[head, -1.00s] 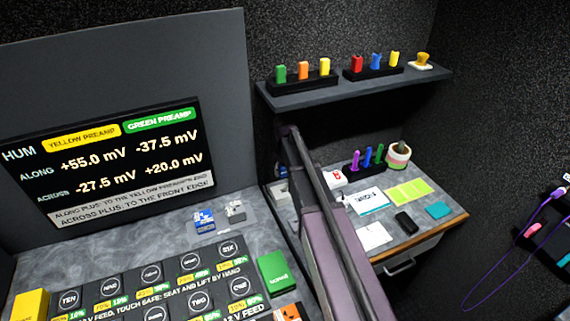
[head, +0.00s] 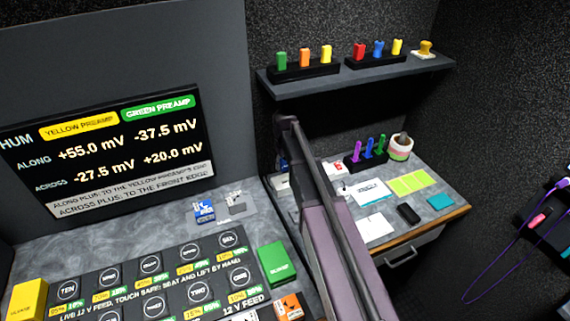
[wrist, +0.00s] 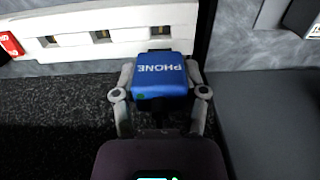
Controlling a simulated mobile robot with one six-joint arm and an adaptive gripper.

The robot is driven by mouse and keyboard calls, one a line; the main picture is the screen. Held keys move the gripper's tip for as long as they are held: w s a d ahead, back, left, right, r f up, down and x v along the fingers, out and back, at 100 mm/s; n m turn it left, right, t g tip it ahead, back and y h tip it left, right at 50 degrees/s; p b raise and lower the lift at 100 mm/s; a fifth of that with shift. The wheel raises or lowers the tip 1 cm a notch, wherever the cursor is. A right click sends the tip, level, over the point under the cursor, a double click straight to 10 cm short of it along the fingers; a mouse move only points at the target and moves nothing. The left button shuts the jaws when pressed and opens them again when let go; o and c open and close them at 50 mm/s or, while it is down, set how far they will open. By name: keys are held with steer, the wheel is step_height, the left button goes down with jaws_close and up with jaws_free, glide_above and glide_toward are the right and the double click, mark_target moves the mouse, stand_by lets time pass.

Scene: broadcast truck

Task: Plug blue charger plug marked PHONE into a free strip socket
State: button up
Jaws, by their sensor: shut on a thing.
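In the wrist view, my gripper (wrist: 160,85) is shut on the blue charger plug (wrist: 160,78). The plug's PHONE lettering appears upside down, and a small green mark shows near its lower left. The white power strip (wrist: 75,50) lies just beyond it, with a red switch (wrist: 11,44) at its left end. Two dark socket openings, at left (wrist: 46,41) and middle (wrist: 101,36), look empty. The plug's far end overlaps the strip's edge below a third opening (wrist: 159,30) at right. I cannot tell whether they touch. In the head view my arm hides the gripper and plug.
A dark vertical gap stands right of the strip in the wrist view. In the head view, the side counter (head: 437,219) holds papers, a black box (head: 408,213) and a tape roll (head: 400,147). A shelf (head: 357,76) with coloured plugs hangs above. A green block (head: 273,262) stands on the left desk.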

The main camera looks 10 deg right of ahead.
mark_target(285, 171)
steer(key=shift+f+b, duration=1.55)
steer(key=shift+f, duration=0.35)
steer(key=shift+a+f+b, duration=0.1)
steer(key=shift+f+b, duration=1.2)
steer(key=shift+b, duration=0.05)
stand_by(0.8)
steer(key=o, duration=1.3)
steer(key=shift+c, duration=0.2)
steer(key=shift+r, duration=0.15)
step_height(285, 171, up, 8)
steer(key=p, duration=0.8)
steer(key=shift+r, duration=0.1)
steer(key=s+m, duration=0.2)
steer(key=s, duration=2)
steer(key=shift+d, duration=0.3)
